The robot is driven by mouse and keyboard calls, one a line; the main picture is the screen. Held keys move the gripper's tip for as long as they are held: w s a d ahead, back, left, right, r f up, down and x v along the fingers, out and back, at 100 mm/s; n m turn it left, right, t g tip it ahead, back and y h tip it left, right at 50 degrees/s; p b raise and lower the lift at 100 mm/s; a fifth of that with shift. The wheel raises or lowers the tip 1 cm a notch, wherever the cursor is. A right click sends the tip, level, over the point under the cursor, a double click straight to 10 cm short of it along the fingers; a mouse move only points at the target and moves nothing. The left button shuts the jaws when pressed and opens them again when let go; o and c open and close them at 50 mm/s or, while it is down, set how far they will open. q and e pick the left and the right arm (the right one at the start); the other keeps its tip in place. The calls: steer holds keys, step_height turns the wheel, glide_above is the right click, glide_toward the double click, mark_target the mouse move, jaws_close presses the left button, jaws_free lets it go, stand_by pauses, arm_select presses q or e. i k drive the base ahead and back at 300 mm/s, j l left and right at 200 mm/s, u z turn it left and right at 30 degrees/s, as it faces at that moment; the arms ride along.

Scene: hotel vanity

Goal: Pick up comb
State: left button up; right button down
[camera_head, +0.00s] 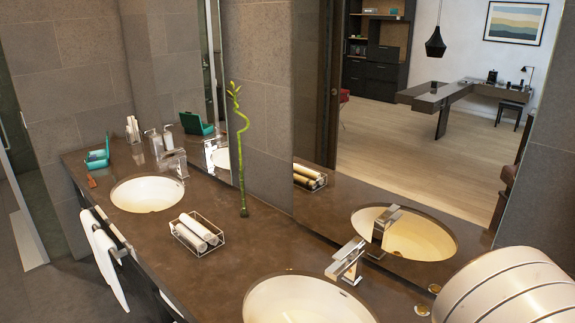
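No comb can be made out for certain. A small orange-brown item (91,181) lies near the left front edge of the brown vanity counter (235,250), in front of a teal box; it is too small to tell whether it is the comb. Neither my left gripper nor my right gripper shows in the head view. A large white ringed rounded shape covers the bottom right corner and hides the counter behind it.
Two sinks (147,194) (300,303) with metal taps (346,262) are set in the counter. A wire basket of rolled towels (198,234), a green bamboo stalk (241,150), the open teal box (98,157) and bottles (155,142) stand there. White towels (105,260) hang at the front.

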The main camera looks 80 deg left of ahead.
mark_target(92, 183)
steer(key=j+u, duration=0.1)
steer(key=u, duration=0.35)
steer(key=k+j+u, duration=0.1)
steer(key=u, duration=0.35)
steer(key=j+u, duration=0.1)
steer(key=u, duration=0.4)
steer(key=j+u, duration=0.1)
steer(key=u, duration=0.35)
steer(key=j+u, duration=0.1)
steer(key=u, duration=0.35)
steer(key=j+u, duration=0.1)
steer(key=u, duration=0.35)
steer(key=i, duration=0.05)
